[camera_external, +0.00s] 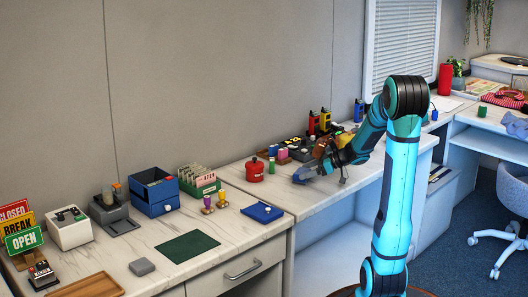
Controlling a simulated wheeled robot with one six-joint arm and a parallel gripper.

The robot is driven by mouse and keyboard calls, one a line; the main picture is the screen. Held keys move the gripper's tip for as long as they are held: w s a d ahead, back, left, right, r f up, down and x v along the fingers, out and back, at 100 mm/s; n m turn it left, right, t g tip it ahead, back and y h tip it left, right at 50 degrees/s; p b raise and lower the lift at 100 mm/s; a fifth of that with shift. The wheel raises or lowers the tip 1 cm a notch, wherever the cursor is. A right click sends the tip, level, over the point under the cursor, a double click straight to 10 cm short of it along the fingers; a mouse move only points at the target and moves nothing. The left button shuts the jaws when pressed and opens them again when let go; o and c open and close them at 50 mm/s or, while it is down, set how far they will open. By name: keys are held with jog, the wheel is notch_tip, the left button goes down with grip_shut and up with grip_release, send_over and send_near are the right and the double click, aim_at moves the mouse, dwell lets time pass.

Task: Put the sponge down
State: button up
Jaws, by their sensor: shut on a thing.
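My gripper (318,169) is at the end of my teal arm, over the left part of the middle worktop. It is shut on a small grey-blue thing (303,176), which I take to be the sponge. The thing is at or just above the pale worktop (318,194); I cannot tell whether it touches. The fingers are small and partly hidden by the wrist.
A red canister (255,169) stands left of my gripper. A blue tray (262,212) lies nearer the front edge. A dark green mat (188,247) and a grey block (142,267) lie farther left. Several coloured items stand behind my wrist. Worktop in front of the gripper is clear.

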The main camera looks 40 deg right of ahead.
jog(key=shift+f, duration=0.15)
jog(key=o, duration=0.9)
jog(key=shift+o, duration=0.2)
jog(key=shift+s+d+r, duration=0.15)
jog(key=shift+s+r, duration=0.05)
jog(key=shift+r, duration=0.1)
jog(key=v, duration=1.1)
jog(key=shift+s+d, duration=0.1)
jog(key=shift+s, duration=0.15)
